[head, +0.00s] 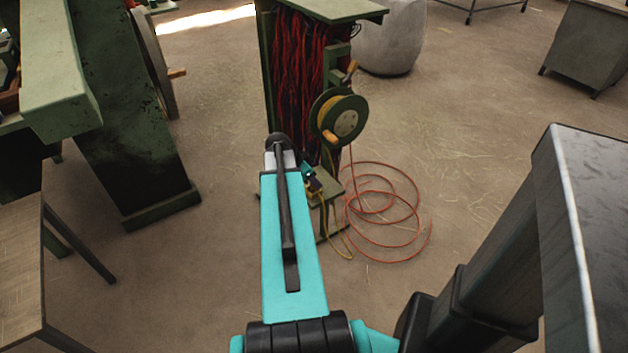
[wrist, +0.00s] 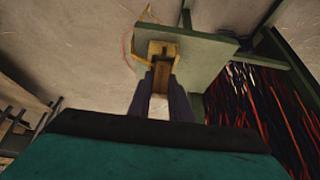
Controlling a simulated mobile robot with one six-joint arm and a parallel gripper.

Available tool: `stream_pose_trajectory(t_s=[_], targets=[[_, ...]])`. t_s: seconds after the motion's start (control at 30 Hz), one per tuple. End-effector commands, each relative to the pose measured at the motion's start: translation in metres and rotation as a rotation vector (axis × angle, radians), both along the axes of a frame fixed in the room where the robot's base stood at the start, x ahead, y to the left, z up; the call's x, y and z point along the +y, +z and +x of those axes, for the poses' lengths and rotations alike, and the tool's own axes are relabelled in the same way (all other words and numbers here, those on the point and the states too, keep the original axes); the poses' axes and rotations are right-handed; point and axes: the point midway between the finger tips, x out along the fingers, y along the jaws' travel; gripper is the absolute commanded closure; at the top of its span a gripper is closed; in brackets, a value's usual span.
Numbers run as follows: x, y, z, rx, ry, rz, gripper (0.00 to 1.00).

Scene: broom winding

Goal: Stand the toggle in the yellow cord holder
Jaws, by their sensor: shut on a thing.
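A wooden toggle (wrist: 161,80) sits between the two dark fingers of my gripper (wrist: 161,74) in the wrist view. My gripper is shut on it. The yellow cord holder (wrist: 163,47) is just beyond the fingertips, on a green shelf (wrist: 203,57). The toggle's far end overlaps the holder in this view. I cannot tell whether it is inside the holder or only in front of it. In the head view my arm hides most of the gripper, which is close to the small shelf (head: 331,188); the toggle is not clear there.
A green rack (head: 270,70) full of red and dark cords stands behind the shelf. Loose orange cord (head: 400,240) lies coiled on the floor. A green machine (head: 130,140) stands at left. The floor between is open.

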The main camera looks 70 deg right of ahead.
Motion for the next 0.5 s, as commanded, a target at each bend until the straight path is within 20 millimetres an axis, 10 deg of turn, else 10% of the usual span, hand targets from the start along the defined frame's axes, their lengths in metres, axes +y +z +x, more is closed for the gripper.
stream_pose_trajectory(t_s=[0.5], targets=[[-0.0001,-0.0073,0.0,0.0,0.0,0.0,1.0]])
